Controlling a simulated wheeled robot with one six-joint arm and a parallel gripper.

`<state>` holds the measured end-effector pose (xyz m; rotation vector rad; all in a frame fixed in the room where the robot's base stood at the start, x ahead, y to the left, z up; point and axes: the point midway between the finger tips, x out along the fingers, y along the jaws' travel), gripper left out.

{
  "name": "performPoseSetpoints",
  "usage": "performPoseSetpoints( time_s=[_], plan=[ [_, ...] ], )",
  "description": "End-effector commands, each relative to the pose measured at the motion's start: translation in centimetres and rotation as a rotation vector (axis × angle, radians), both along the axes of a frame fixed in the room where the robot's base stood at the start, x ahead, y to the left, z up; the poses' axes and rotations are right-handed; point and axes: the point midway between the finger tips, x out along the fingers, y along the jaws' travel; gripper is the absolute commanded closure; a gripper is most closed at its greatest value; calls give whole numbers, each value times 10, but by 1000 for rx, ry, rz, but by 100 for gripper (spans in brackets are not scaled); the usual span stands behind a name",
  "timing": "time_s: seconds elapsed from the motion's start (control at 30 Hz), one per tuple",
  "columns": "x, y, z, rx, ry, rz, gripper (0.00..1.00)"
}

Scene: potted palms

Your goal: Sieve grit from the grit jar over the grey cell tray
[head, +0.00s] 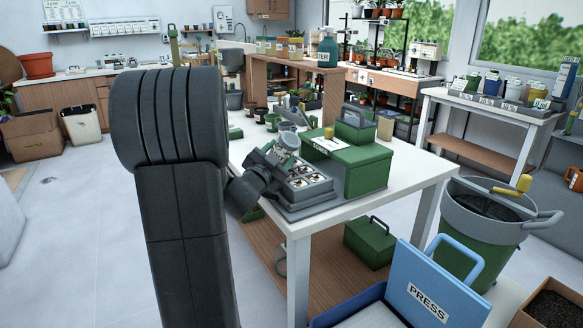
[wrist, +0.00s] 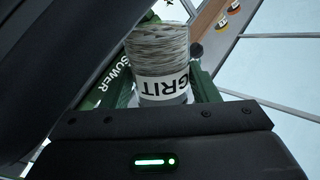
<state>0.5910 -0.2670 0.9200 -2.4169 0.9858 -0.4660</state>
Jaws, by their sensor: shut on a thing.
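The grit jar (wrist: 160,70) is a pale jar with a white band lettered GRIT, seen between green fingers in the wrist view. My gripper (head: 284,151) is shut on it. In the head view the grit jar (head: 288,143) is small and partly covered by the gripper and wrist, and looks tilted. It is held above the back left part of the grey cell tray (head: 312,207). The tray lies on the white table with pale and dark contents in its cells. I cannot tell whether any grit is falling.
A green box (head: 367,175) with a grey-handled caddy on top stands right of the tray. Small dark pots (head: 272,120) stand behind on the white table (head: 413,172). A blue PRESS case (head: 433,285) and a green bucket (head: 480,222) stand at the front right.

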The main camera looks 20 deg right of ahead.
Motion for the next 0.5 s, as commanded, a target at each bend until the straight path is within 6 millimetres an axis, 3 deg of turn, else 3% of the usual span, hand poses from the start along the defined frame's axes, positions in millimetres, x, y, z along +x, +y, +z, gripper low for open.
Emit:
performPoseSetpoints(
  time_s=[0.5],
  plan=[
    [0, 0, 38, 3, -3, 1, 72]
  ],
)
